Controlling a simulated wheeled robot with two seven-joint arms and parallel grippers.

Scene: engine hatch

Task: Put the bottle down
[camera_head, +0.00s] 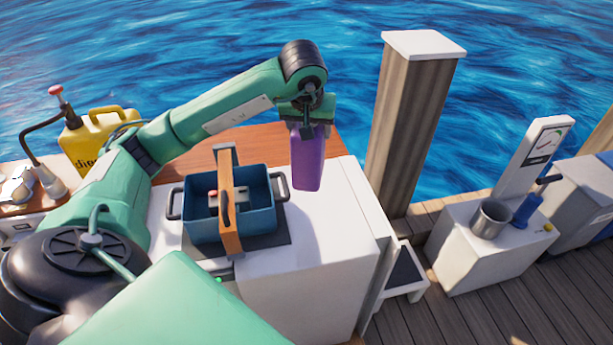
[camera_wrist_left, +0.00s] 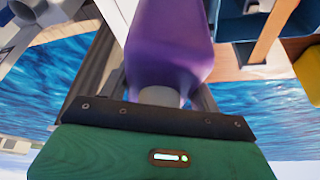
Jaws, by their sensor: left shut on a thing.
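A purple bottle (camera_head: 307,160) hangs upright below my left gripper (camera_head: 307,118) in the head view. The gripper is shut on it near its top. The bottle is just right of the blue bin, over the white counter top (camera_head: 335,205); I cannot tell whether its base touches the surface. In the left wrist view the bottle (camera_wrist_left: 172,45) fills the middle, with its narrow grey neck between the fingers (camera_wrist_left: 160,97). My right gripper is not in view.
A blue bin (camera_head: 262,218) with a wooden handle (camera_head: 228,200) stands on a dark mat left of the bottle. A yellow jug (camera_head: 95,140) stands at the far left. A wooden post (camera_head: 410,130) rises to the right. The white counter right of the bin is clear.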

